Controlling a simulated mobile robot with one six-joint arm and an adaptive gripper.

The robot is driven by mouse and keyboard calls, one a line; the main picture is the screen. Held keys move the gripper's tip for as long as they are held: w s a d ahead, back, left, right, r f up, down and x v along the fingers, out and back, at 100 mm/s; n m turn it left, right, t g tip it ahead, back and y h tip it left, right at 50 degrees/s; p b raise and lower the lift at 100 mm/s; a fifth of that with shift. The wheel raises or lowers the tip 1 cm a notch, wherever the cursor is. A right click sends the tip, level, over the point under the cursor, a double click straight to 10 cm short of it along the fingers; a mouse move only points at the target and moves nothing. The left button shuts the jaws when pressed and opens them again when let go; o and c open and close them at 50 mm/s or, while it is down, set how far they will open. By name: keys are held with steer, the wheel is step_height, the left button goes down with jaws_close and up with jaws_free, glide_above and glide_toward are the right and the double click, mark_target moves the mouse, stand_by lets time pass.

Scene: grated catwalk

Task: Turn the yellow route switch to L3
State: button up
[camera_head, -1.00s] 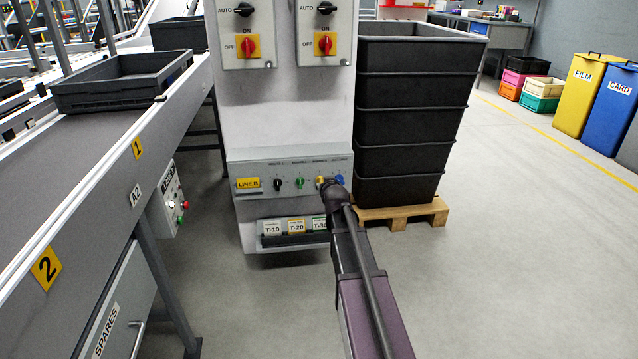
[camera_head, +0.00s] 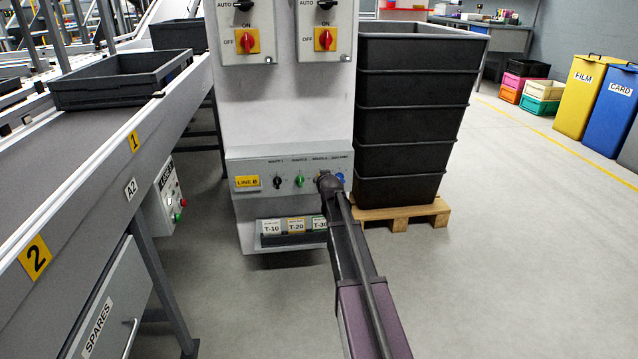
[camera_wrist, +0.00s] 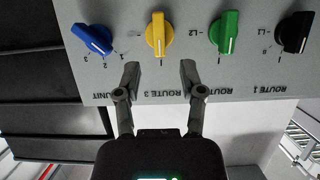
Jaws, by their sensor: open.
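The yellow route switch (camera_wrist: 158,34) is a knob with a white pointer line on the grey panel, above the upside-down "ROUTE 3" print in the wrist view. Its line runs nearly straight up and down in that view. An L3 mark is not readable. My gripper (camera_wrist: 160,74) is open and empty, its fingertips below the knob, one to each side; contact is not visible. In the head view my gripper (camera_head: 328,184) is at the panel's right part and largely hides the yellow switch.
A green knob (camera_wrist: 224,34) and a black knob (camera_wrist: 294,34) stand right of the yellow one, a blue knob (camera_wrist: 92,39) left. In the head view, stacked black bins (camera_head: 415,110) on a pallet stand right of the cabinet, a conveyor (camera_head: 100,150) left.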

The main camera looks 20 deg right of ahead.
steer(key=shift+b+x, duration=0.75)
steer(key=shift+x, duration=1.7)
jaws_close()
steer(key=shift+a, duration=0.15)
